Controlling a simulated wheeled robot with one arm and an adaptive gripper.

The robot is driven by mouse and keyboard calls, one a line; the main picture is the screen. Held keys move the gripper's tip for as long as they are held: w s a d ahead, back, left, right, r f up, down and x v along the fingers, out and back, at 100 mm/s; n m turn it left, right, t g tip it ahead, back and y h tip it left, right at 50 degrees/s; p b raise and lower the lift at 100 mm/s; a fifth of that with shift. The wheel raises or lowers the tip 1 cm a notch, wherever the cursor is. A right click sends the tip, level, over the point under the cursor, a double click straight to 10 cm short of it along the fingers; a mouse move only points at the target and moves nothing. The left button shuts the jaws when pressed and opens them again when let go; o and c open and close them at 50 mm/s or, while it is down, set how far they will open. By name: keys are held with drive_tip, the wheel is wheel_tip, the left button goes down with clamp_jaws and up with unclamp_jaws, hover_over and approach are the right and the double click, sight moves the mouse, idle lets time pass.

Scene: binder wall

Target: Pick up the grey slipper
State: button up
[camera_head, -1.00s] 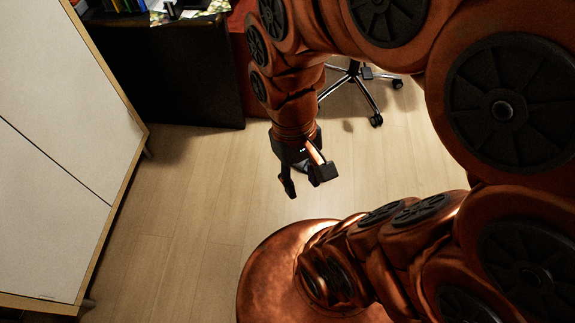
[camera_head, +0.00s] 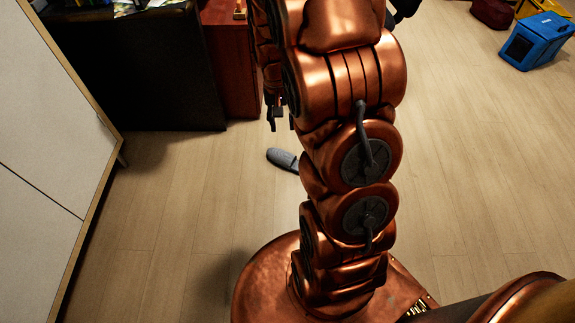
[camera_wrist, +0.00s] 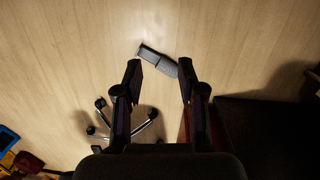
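The grey slipper (camera_head: 283,158) lies on the wooden floor in the head view, just left of my arm, which may cover its right end. It also shows in the wrist view (camera_wrist: 157,60), a little beyond my fingertips and between their lines. My gripper (camera_wrist: 158,70) is open and empty, its two dark fingers well apart. In the head view my gripper (camera_head: 280,118) is partly hidden by my arm and is above the slipper in the picture, apart from it.
A dark desk (camera_head: 140,75) and a red-brown cabinet (camera_head: 232,60) stand at the back. A white cabinet (camera_head: 40,120) fills the left. Blue (camera_head: 535,40) and yellow boxes are at the far right. A chair base (camera_wrist: 125,125) shows in the wrist view. The floor around the slipper is clear.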

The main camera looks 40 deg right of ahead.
drive_tip(key=w+d+f+m+b, duration=0.2)
drive_tip(key=d+f, duration=0.5)
drive_tip(key=f, duration=0.7)
drive_tip(key=w+d+f+m+t+b, duration=0.1)
drive_tip(key=d+f+b, duration=0.4)
drive_tip(key=f, duration=1)
drive_tip(key=w+d+f+m+b, duration=0.2)
drive_tip(key=d+f, duration=0.7)
drive_tip(key=f, duration=0.5)
drive_tip(key=shift+w+d+f+m+t+b, duration=0.35)
drive_tip(key=shift+m+b, duration=0.25)
drive_tip(key=shift+b, duration=0.6)
drive_tip(key=shift+d+f, duration=0.15)
drive_tip(key=shift+f, duration=0.45)
drive_tip(key=shift+w+f+b, duration=0.1)
drive_tip(key=shift+f+b, duration=2.05)
drive_tip(key=shift+f, duration=1.45)
clamp_jaws()
